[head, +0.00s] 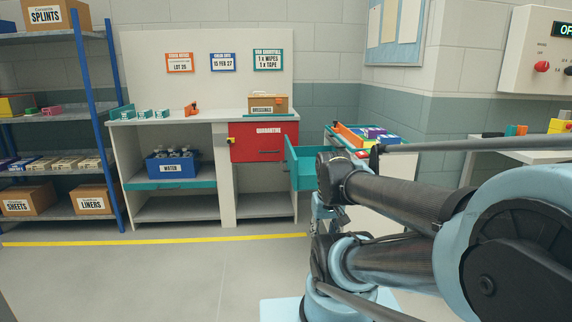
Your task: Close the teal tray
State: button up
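The teal tray (304,172) juts out like a drawer from the left side of a white cabinet (385,215), right of the bench, in the head view. It stands open, with its teal front panel to the left. My arm crosses in front of it and hides its right part and much of the cabinet. My gripper cannot be made out in this view, so I cannot tell where it is relative to the tray.
The bench (215,118) has a red quarantine drawer (264,142), a blue water bin (173,167) and a cardboard box (268,103). Blue-posted shelving (80,110) stands left. The floor (150,275) in front is clear.

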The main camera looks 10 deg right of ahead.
aim_at(300, 161)
jog(key=u, duration=0.05)
jog(key=i, duration=1)
jog(key=z, duration=0.05)
